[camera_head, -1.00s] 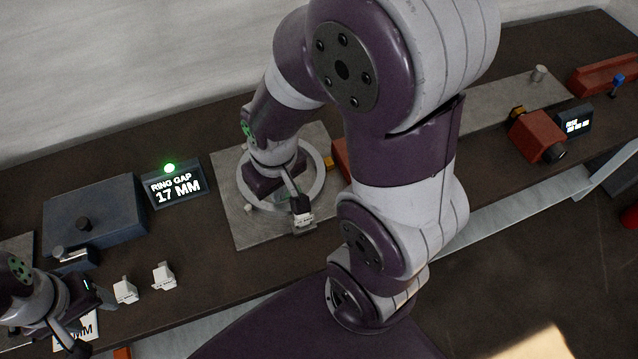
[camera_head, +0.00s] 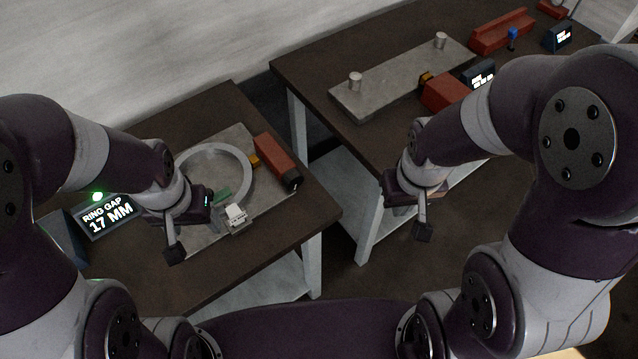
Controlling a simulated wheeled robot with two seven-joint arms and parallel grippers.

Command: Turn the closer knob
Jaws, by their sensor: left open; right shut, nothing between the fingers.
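A red block (camera_head: 273,156) with a dark round knob (camera_head: 293,182) on its front end sits on the right side of the grey plate on the near table. A metal ring (camera_head: 246,174) lies on that plate beside it. A second red block (camera_head: 443,93) sits on the far table; its front end is partly hidden by my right arm. My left gripper (camera_head: 190,232) is open over the left part of the plate, apart from the near knob. My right gripper (camera_head: 422,222) is shut and empty, over the gap right of the near table.
A display (camera_head: 108,214) reads "RING GAP 17 MM" with a green light lit. A white-topped block (camera_head: 237,217) stands at the plate's front edge. The far table holds a grey plate with two metal pegs (camera_head: 355,82) and a red rail (camera_head: 502,32). A gap separates the tables.

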